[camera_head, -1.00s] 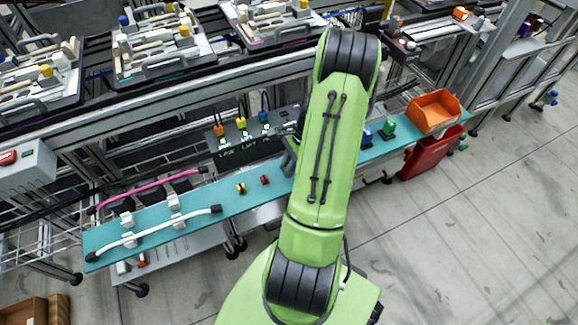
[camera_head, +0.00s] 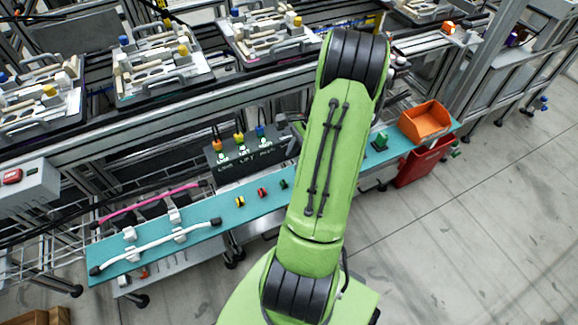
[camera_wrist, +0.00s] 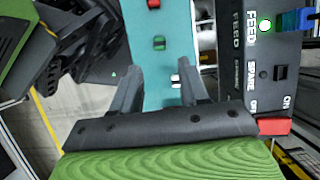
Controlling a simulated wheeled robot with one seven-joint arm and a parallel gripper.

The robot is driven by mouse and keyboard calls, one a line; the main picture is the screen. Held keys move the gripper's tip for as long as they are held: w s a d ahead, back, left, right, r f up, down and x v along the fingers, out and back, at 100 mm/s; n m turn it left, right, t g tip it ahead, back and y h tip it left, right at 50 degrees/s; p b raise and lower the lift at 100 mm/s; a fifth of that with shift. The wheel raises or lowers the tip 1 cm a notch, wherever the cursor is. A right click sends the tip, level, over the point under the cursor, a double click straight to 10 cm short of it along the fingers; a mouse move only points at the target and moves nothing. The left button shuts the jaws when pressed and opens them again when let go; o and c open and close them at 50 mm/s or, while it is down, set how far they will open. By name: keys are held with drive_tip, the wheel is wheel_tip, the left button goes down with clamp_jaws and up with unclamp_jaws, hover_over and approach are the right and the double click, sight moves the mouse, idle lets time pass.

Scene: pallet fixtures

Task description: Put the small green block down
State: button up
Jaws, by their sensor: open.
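The small green block (camera_head: 284,184) stands on the teal shelf (camera_head: 222,207), at the right end of a short row with a yellow block (camera_head: 240,201) and a red block (camera_head: 262,192). In the wrist view the green block (camera_wrist: 158,43) lies on the teal surface beyond my fingertips, apart from them. My gripper (camera_wrist: 160,68) is open, with nothing between its fingers. In the head view my green arm hides most of the gripper and part of the shelf.
A dark switch box (camera_head: 245,155) with labelled, coloured connectors stands behind the row. White and pink cables lie at the shelf's left. A larger green block (camera_head: 380,141) and an orange bin (camera_head: 426,123) are at the right, above a red bin (camera_head: 418,166).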

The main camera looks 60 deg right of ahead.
drive_tip(key=w+a+r+n+h, duration=0.2)
drive_tip(key=w+a+r+n, duration=0.1)
drive_tip(key=a+r+n, duration=0.4)
drive_tip(key=w+a+r+n+h, duration=0.1)
drive_tip(key=w+a+r+n, duration=0.3)
drive_tip(key=a+r, duration=0.5)
drive_tip(key=s+a+r+n+t, duration=0.1)
drive_tip(key=s+a+r+n, duration=0.2)
drive_tip(key=s+a+n, duration=0.2)
drive_tip(key=s+a+r+n+t, duration=0.2)
drive_tip(key=s+a+n, duration=0.3)
drive_tip(key=a+n, duration=0.3)
drive_tip(key=shift+a+r+h, duration=0.4)
drive_tip(key=shift+a+r, duration=0.2)
drive_tip(key=shift+a, duration=0.05)
drive_tip(key=shift+r, duration=0.1)
wheel_tip(320, 180, up, 9)
drive_tip(key=p, duration=0.9)
drive_tip(key=shift+r+p, duration=0.15)
drive_tip(key=shift+p, duration=0.2)
